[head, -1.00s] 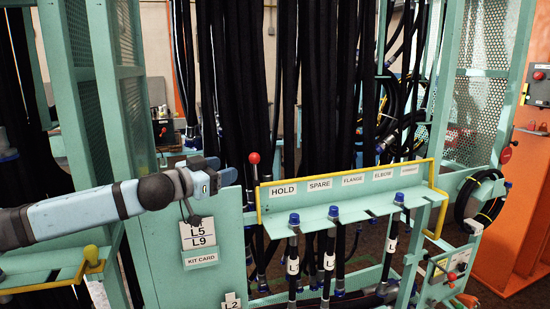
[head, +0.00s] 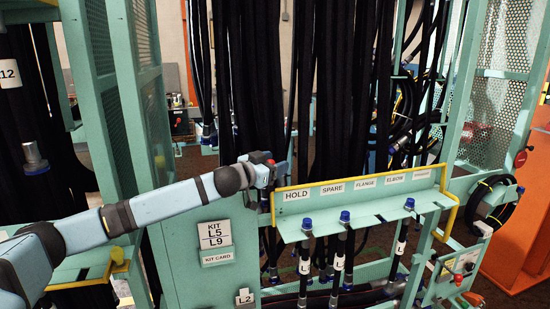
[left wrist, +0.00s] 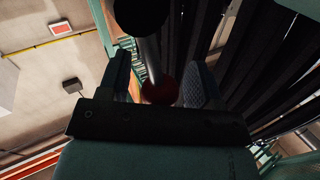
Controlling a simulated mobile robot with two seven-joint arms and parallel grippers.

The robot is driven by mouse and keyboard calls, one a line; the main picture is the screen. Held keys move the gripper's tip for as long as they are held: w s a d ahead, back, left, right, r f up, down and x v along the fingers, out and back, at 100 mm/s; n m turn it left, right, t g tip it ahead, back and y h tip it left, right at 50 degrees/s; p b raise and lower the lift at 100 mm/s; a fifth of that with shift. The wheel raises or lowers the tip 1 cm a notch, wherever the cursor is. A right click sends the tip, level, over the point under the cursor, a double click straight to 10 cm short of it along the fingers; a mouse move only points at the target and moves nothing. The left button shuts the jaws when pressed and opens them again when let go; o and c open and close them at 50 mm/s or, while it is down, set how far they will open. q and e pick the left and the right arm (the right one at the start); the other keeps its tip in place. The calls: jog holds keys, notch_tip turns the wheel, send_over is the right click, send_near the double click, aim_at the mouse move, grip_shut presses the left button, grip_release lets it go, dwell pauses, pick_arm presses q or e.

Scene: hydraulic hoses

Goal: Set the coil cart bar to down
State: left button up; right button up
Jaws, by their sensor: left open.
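A lever with a red knob (head: 270,162) stands upright at the left end of the labelled shelf. I take it to be the bar, but cannot tell for sure. My left gripper (head: 274,174) is at this knob in the head view and hides most of the rod. In the left wrist view, the open fingers of my left gripper (left wrist: 157,76) stand on either side of the red knob (left wrist: 160,90), with a metal rod running from it. I cannot tell whether either finger touches it. My right gripper is in neither view.
The green shelf (head: 352,212) has a yellow rail and labels HOLD, SPARE, FLANGE and ELBOW. Blue-capped hose ends (head: 345,216) stand along it. Black hoses (head: 335,90) hang close behind. A kit card (head: 214,234) is below my left arm.

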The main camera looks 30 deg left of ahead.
pick_arm(q)
jog(key=shift+w+d, duration=0.1)
jog(key=shift+w, duration=0.15)
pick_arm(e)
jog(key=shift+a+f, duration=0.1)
